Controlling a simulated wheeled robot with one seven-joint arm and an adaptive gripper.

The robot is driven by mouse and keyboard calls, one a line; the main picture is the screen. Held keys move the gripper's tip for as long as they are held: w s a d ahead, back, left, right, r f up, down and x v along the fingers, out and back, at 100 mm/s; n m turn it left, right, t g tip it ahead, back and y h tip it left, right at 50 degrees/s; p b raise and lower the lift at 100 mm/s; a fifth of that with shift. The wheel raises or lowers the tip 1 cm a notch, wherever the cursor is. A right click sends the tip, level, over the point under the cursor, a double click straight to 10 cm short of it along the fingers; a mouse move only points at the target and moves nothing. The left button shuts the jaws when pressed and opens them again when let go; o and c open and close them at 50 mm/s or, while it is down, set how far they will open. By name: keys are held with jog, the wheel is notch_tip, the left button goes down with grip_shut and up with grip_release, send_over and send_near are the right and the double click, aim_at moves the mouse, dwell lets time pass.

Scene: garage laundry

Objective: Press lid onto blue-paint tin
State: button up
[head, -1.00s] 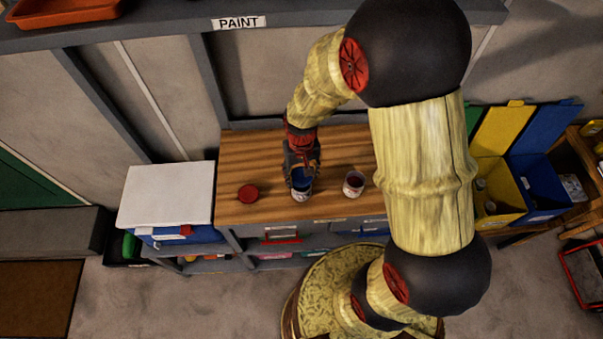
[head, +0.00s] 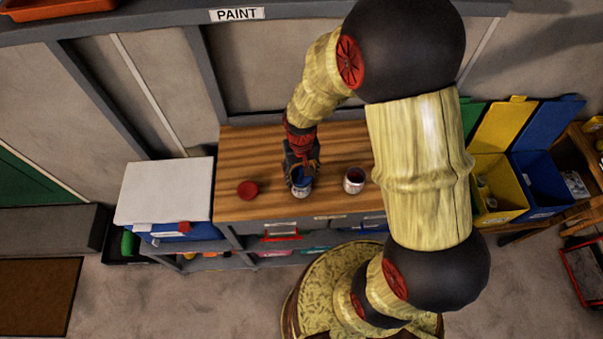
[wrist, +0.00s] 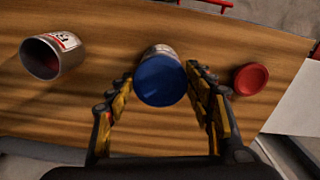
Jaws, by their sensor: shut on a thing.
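The blue-paint tin (head: 302,194) stands upright on the wooden bench, white-labelled. In the wrist view, a strip of its label (wrist: 158,49) shows past the blue lid (wrist: 160,82). My gripper (head: 302,172) points down over this tin. Its fingers stand either side of the blue lid in the wrist view (wrist: 162,88), shut on it. The lid covers the tin's mouth from above. Whether it touches or sits in the rim is hidden.
An open tin with red inside (head: 354,180) stands to the right on the bench (head: 260,150). A red lid (head: 247,189) lies to the left. A white-topped box (head: 165,190) adjoins the bench's left end. The back of the bench is clear.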

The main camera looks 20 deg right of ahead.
jog(key=shift+f, duration=0.55)
dwell(1.1)
jog(key=o, duration=0.9)
jog(key=shift+o, duration=1)
jog(key=shift+o, duration=1.3)
jog(key=shift+r, duration=0.1)
jog(key=shift+r+p, duration=2.35)
jog(key=shift+r, duration=1.1)
jog(key=shift+c, duration=0.7)
